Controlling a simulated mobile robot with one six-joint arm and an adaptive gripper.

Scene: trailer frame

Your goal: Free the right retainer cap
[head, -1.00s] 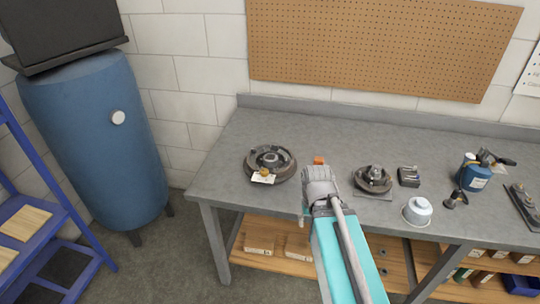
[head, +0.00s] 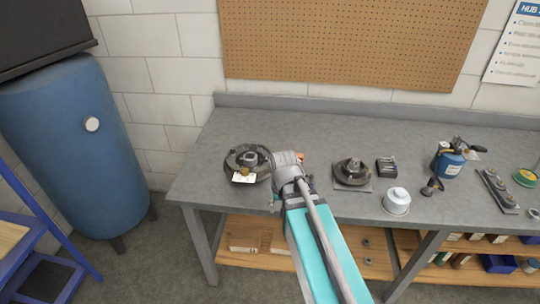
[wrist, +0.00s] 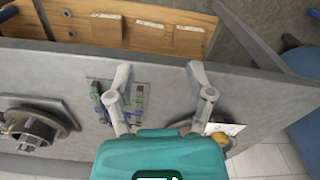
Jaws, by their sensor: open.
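Two dark round hubs stand on the bench. The left hub (head: 232,161) has a white tag (head: 243,178) and a small brass-coloured part (head: 245,170) at its front. The right hub (head: 352,171) sits on a flat plate and has a raised centre; it also shows in the wrist view (wrist: 35,128). I cannot tell which part is the right retainer cap. My gripper (head: 284,172) is between the two hubs, nearer the left one, over the front of the bench. In the wrist view its fingers (wrist: 158,72) are spread, with nothing between them.
Green and blue small parts (wrist: 104,97) lie on a grey mat behind one finger. A dark block with pins (head: 386,167), a pale lidded pot (head: 397,201) and a blue can (head: 448,163) stand to the right. Below is a wooden shelf (head: 340,258) with boxes.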

